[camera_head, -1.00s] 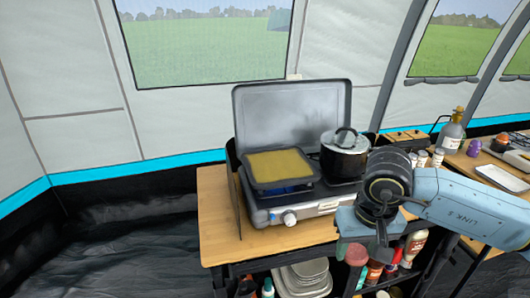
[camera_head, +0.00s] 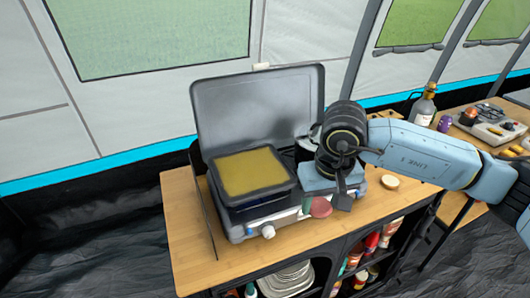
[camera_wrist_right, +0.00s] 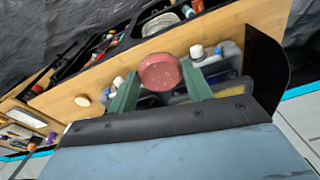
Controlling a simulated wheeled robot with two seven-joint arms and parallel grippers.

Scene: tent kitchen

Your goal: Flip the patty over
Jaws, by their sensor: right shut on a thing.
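The patty (camera_head: 321,208) is a reddish-brown disc. My right gripper (camera_head: 324,202) is shut on it, at the front right of the camp stove. In the right wrist view the patty (camera_wrist_right: 160,72) sits edge-held between the two green fingertips. A square dark pan (camera_head: 252,174) with a yellow inside stands on the stove's left side, to the left of my right gripper. The pan shows only partly in the right wrist view, behind the fingers. My left gripper is out of view.
The stove (camera_head: 240,231) has a raised grey lid (camera_head: 258,108) behind it. The pot is mostly hidden behind my arm. A small pale disc (camera_head: 389,182) lies on the wooden counter (camera_head: 188,215) to the right. Bottles and plates fill the shelf below.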

